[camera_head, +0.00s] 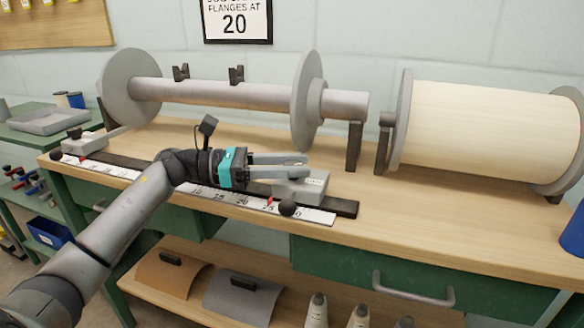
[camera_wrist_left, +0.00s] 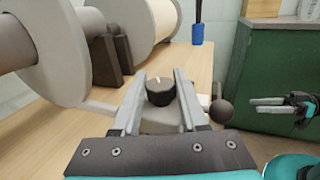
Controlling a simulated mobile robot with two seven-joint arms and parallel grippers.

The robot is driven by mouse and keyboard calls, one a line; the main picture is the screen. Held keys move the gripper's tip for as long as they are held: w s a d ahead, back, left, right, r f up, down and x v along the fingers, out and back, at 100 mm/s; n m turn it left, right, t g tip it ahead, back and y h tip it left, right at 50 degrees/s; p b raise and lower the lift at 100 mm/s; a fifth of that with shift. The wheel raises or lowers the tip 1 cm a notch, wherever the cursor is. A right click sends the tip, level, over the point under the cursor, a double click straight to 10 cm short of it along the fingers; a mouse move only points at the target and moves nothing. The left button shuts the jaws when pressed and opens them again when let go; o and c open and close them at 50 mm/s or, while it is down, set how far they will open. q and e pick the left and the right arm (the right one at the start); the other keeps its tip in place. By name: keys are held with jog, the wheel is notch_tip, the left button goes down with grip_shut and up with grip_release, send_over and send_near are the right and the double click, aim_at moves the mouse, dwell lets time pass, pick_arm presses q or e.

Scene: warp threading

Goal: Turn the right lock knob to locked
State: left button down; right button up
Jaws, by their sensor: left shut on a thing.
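The right lock knob (camera_wrist_left: 160,92) is a dark round knob with a white mark on its top, in the left wrist view. It sits on a light grey block (camera_head: 312,186) at the right end of the ruler rail. My left gripper (camera_head: 297,166) reaches over this block from the left. In the left wrist view its two fingers (camera_wrist_left: 160,90) are on either side of the knob and shut on it.
The ruler (camera_head: 318,215) runs along the bench front, with a black ball handle (camera_head: 288,207) beside the block. A second block (camera_head: 85,143) is at the far left. A bare beam with flanges (camera_head: 225,93) and a full cream roll (camera_head: 485,128) stand behind. Bench right of the block is clear.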

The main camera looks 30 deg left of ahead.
pick_arm(q)
jog(key=m+g+h, duration=0.2)
jog(key=m+g, duration=0.1)
jog(key=g, duration=0.1)
jog(key=shift+w+r, duration=0.1)
jog(key=shift+r, duration=0.05)
jog(key=shift+m+g+h, duration=0.5)
jog(key=shift+m+g, duration=1)
jog(key=shift+g, duration=0.9)
jog(key=shift+f+m+g, duration=0.2)
jog(key=shift+m+g, duration=0.1)
jog(key=shift+g, duration=0.1)
jog(key=shift+c, duration=2.2)
grip_release()
